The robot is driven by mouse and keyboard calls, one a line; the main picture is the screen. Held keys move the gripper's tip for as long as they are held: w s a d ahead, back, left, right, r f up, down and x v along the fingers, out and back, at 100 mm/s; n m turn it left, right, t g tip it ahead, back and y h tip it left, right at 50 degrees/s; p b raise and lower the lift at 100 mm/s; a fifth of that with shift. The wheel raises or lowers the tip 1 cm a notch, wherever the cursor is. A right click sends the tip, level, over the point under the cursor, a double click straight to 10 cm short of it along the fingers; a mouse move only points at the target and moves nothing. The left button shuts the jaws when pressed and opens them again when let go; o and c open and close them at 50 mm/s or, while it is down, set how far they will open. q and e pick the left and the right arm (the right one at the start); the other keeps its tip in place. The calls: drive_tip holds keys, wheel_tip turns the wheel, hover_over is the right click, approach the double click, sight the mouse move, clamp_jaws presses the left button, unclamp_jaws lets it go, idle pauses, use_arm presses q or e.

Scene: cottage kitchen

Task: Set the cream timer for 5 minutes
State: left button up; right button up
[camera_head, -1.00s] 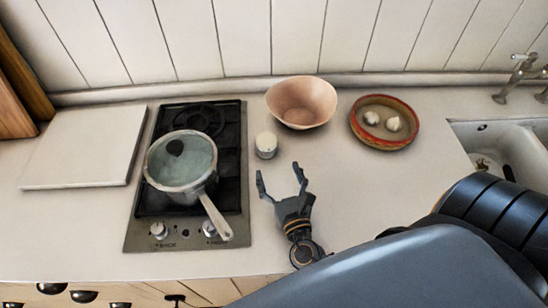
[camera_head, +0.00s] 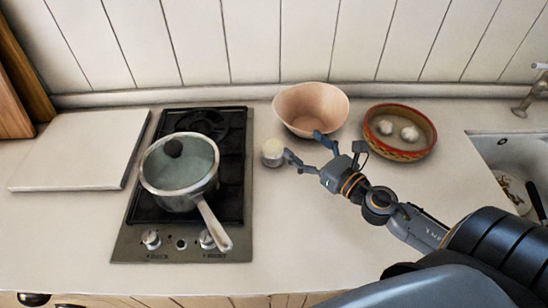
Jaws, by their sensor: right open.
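The cream timer (camera_head: 272,153) is a small round cylinder standing upright on the counter, just right of the stove and left of the bowl's base. My right gripper (camera_head: 304,147) is open, with its fingers pointing left toward the timer. One fingertip is close to the timer's right side; I cannot tell whether it touches. The other finger is farther back, in front of the pink bowl. The timer's dial markings are too small to read. My left gripper is not in view.
A pink bowl (camera_head: 311,104) stands behind my right gripper. A red-rimmed dish (camera_head: 400,153) with two white bulbs sits at the right, before the sink (camera_head: 515,150). A lidded pot (camera_head: 180,170) is on the stove (camera_head: 226,196). A white board (camera_head: 80,150) lies left. The front counter is clear.

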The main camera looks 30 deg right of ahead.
wheel_tip(320, 180, up, 4)
drive_tip(key=a+f+n+y+b, duration=0.1)
drive_tip(key=a+n+y, duration=0.1)
drive_tip(key=n+y, duration=0.15)
drive_tip(key=m+b, duration=0.1)
drive_tip(key=b, duration=0.1)
approach(273, 144)
drive_tip(key=shift+w+a+f+g, duration=0.2)
drive_tip(key=shift+w+f, duration=0.1)
drive_tip(key=shift+w, duration=0.3)
drive_tip(key=shift+w+a+f+g, duration=0.1)
drive_tip(key=shift+w+a+f, duration=0.15)
drive_tip(key=shift+w, duration=0.4)
drive_tip(key=shift+w+a+r+p, duration=0.3)
drive_tip(key=shift+w+r+p, duration=0.3)
drive_tip(key=shift+w, duration=0.1)
drive_tip(key=x, duration=0.1)
drive_tip(key=p+x, duration=0.1)
drive_tip(key=x, duration=0.3)
drive_tip(key=shift+f, duration=0.25)
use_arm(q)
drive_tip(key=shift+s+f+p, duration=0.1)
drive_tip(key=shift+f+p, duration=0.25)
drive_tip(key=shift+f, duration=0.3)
use_arm(e)
drive_tip(key=shift+w+a, duration=0.2)
drive_tip(key=shift+w, duration=0.25)
drive_tip(key=shift+f, duration=0.1)
